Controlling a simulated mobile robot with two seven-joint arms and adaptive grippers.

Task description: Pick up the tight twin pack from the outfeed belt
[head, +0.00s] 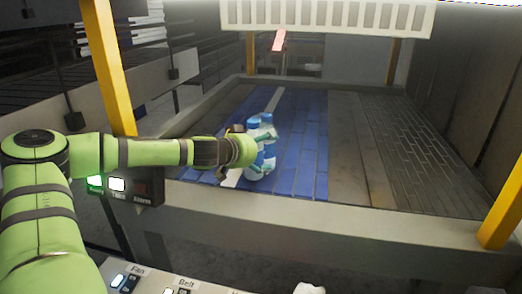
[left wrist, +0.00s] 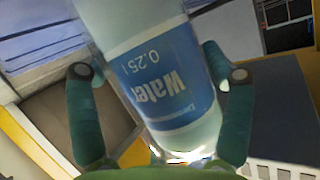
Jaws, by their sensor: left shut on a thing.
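The twin pack (head: 267,153) shows as two clear water bottles with blue caps and blue labels, side by side over the blue outfeed belt (head: 304,150). My left gripper (head: 258,146) reaches it from the left and is shut on it, hiding part of the bottles. In the left wrist view one bottle (left wrist: 150,60), with a blue "Water 0.25 l" label, lies between the two dark green fingers of the left gripper (left wrist: 158,80). I cannot tell whether the pack's base touches the belt.
A grey frame rail (head: 350,220) runs along the near side of the belt, with yellow posts (head: 108,65) at the corners. A slotted white guard (head: 325,18) hangs above. A control panel (head: 160,285) is at the bottom. The belt right of the pack is clear.

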